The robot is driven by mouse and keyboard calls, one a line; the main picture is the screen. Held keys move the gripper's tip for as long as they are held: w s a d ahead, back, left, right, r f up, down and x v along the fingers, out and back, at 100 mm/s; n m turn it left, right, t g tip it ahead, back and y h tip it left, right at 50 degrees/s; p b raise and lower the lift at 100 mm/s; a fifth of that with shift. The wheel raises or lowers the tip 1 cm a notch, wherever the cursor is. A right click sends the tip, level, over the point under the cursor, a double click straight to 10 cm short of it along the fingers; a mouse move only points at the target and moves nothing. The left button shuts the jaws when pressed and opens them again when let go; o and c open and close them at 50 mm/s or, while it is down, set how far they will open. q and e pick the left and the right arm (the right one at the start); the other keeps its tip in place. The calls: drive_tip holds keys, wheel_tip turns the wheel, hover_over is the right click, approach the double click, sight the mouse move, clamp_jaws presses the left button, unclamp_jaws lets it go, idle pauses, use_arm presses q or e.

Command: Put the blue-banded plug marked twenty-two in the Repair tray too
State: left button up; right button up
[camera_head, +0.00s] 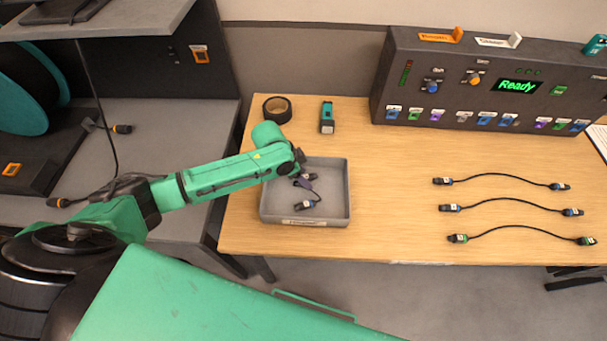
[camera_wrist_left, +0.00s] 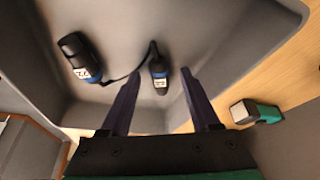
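A grey tray (camera_head: 345,190) sits at the table's left end; its front label is too small to read. In it lies a plug marked 22 with a blue band (camera_wrist_left: 80,58), which appears to be the front plug in the head view (camera_head: 308,204). A black cable joins it to a second blue-banded plug (camera_wrist_left: 160,76) whose label I cannot read. My left gripper (camera_head: 307,184) is over the tray, its fingers (camera_wrist_left: 160,74) apart. The second plug shows between the fingertips, with gaps on both sides. My right gripper is not in view.
Several cables with plugs (camera_head: 505,206) lie on the right of the table. A dark panel (camera_head: 455,90) with a green "Ready" display stands behind. A tape roll (camera_head: 277,109) and a green-and-black device (camera_head: 327,117) lie behind the tray. The table's middle is clear.

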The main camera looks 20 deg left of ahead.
use_arm(q)
drive_tip(key=shift+a+r, duration=0.15)
drive_tip(key=shift+r, duration=0.35)
drive_tip(key=v, duration=1.1)
drive_tip(key=shift+s, duration=0.15)
